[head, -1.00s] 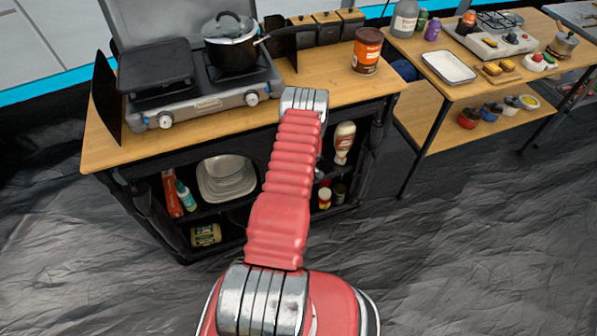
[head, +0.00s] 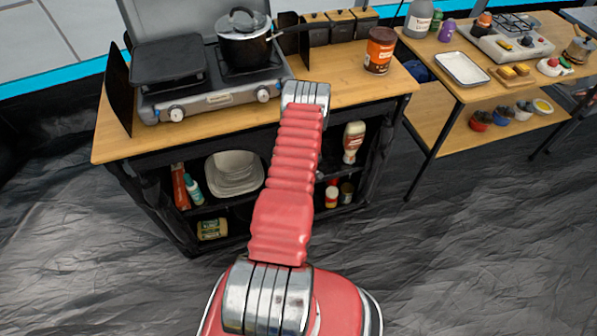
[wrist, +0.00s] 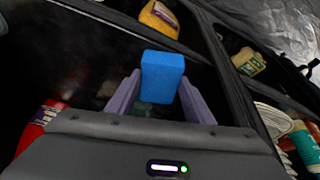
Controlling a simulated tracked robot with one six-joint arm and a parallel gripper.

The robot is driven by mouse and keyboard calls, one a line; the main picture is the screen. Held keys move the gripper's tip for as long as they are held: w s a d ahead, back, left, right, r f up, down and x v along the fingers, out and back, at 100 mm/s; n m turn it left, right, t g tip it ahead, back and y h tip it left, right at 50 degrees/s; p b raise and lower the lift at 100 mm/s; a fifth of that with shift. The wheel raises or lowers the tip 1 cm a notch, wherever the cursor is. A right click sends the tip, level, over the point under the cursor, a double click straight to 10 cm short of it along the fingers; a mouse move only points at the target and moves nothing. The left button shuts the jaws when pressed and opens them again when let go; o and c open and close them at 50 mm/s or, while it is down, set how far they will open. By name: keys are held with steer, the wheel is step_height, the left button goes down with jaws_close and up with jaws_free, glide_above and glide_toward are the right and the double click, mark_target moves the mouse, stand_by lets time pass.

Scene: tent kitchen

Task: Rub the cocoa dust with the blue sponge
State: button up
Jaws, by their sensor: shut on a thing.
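My gripper (wrist: 160,98) is shut on the blue sponge (wrist: 163,73), which stands up between the two grey-purple fingers in the wrist view. In the head view my red arm reaches toward the front of the kitchen unit, and my gripper and the sponge are hidden there. I cannot make out any cocoa dust in either view. A brown tin with an orange band (head: 380,50), perhaps cocoa, stands on the wooden worktop (head: 345,75) at its right end.
A two-burner stove (head: 205,85) with a black pot (head: 243,45) fills the worktop's left. Shelves below hold plates (head: 235,173), bottles and jars. A second table (head: 440,92) with a white tray (head: 462,69) stands at the right. The dark floor in front is clear.

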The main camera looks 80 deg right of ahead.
steer(key=shift+r, duration=0.1)
steer(key=shift+d+r, duration=0.1)
steer(key=shift+r, duration=2.85)
steer(key=shift+r, duration=0.1)
